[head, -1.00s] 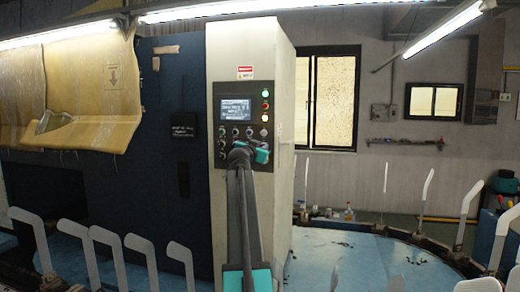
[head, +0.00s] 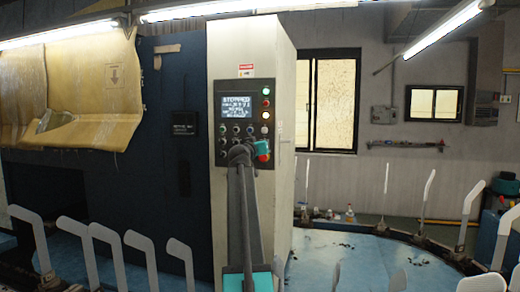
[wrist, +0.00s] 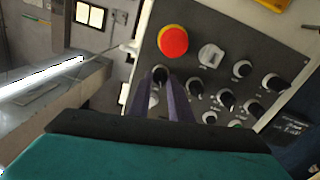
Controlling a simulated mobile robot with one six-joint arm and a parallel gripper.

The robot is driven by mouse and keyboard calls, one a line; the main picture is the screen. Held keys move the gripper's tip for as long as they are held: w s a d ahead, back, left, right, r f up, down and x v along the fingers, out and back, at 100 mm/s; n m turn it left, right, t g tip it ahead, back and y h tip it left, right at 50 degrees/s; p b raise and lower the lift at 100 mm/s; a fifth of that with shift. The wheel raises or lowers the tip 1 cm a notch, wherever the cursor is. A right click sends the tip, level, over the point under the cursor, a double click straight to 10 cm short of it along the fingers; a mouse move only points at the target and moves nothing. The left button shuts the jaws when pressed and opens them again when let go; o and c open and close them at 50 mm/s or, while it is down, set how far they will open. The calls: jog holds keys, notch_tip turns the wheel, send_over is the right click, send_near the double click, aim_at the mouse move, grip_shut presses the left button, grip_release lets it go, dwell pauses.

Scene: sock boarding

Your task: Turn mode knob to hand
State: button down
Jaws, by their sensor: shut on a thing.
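The control panel (head: 230,106) is a dark plate on the cream face of the machine cabinet. In the wrist view, the panel (wrist: 255,47) carries several black knobs, a pale grey switch (wrist: 210,55) and a red push button (wrist: 173,41). My gripper (wrist: 163,82) is shut on a small black knob (wrist: 160,74) beside the red button. My fingers partly hide the knob; its label and pointer position cannot be read. In the head view, my wrist and arm cover the lower part of the panel, and the red button (head: 264,158) shows just beyond.
The panel's screen (head: 237,107) shows a line that looks like "STOPPED". A blue round table (head: 340,255) with upright white sock boards (head: 427,190) stands right of the cabinet. More boards stand at the lower left.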

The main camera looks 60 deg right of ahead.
jog(key=shift+s+d+r+n, duration=0.1)
jog(key=shift+n, duration=1.9)
jog(key=c, duration=1.9)
grip_release()
jog(key=shift+o, duration=1.4)
jog(key=shift+d, duration=0.2)
jog(key=shift+a+f, duration=0.15)
jog(key=shift+f, duration=0.05)
jog(key=shift+a, duration=0.1)
